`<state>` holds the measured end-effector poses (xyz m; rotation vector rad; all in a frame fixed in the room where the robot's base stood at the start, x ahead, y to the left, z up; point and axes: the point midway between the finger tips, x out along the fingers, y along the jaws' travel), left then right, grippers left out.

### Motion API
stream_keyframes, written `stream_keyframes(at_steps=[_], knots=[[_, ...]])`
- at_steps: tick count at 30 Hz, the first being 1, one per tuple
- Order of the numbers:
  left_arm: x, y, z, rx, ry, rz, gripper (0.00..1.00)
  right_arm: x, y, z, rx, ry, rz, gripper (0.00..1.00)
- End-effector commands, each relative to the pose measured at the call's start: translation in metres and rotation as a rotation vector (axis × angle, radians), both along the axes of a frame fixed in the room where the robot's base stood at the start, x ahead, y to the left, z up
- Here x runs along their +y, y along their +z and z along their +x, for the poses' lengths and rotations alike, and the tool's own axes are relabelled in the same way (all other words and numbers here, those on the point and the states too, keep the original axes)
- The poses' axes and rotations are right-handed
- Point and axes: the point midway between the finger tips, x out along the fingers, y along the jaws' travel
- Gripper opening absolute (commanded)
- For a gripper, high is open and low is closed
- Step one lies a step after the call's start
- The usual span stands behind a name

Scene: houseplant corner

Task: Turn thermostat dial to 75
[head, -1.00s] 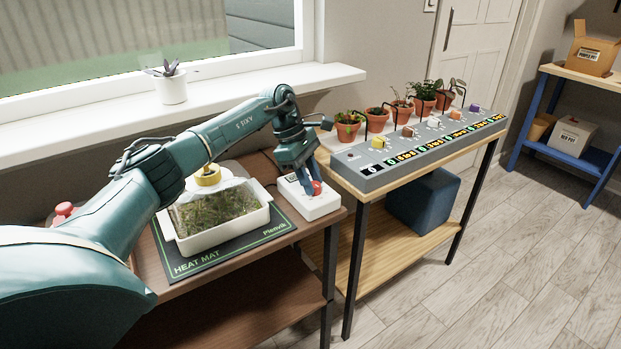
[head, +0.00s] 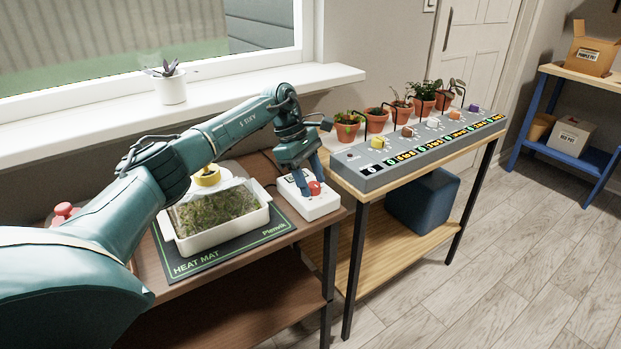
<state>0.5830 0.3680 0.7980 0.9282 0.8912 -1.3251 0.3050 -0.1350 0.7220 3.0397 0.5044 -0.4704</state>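The thermostat is a white box (head: 322,207) with a red dial (head: 315,188) on top. It stands at the right end of the brown bench, beside the heat mat. My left gripper (head: 311,188) points down over the box, its blue fingers on either side of the red dial and close against it. It looks shut on the dial. The fingers hide part of the dial and box top, and I cannot read a setting or display from here. My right gripper is not in view.
A grey control panel (head: 385,178) with coloured knobs and several potted plants (head: 347,127) stand close on the right. A window sill (head: 250,88) runs behind my arm.

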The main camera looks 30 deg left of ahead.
Motion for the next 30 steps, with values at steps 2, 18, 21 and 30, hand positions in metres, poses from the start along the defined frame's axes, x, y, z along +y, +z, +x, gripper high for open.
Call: stream_keyframes(at_steps=[2,18,21,30], knots=[[0.0,0.0,0.0,0.001,0.0,0.0,0.5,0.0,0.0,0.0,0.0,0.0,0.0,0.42],[0.02,0.05,-0.002,-0.003,0.002,0.0,0.5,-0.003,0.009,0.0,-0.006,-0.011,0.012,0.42],[0.029,0.072,-0.003,-0.002,0.003,0.0,0.5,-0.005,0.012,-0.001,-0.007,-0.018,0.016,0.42],[0.047,0.115,-0.006,-0.001,0.001,0.0,0.5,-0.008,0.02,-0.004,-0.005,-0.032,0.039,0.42]])
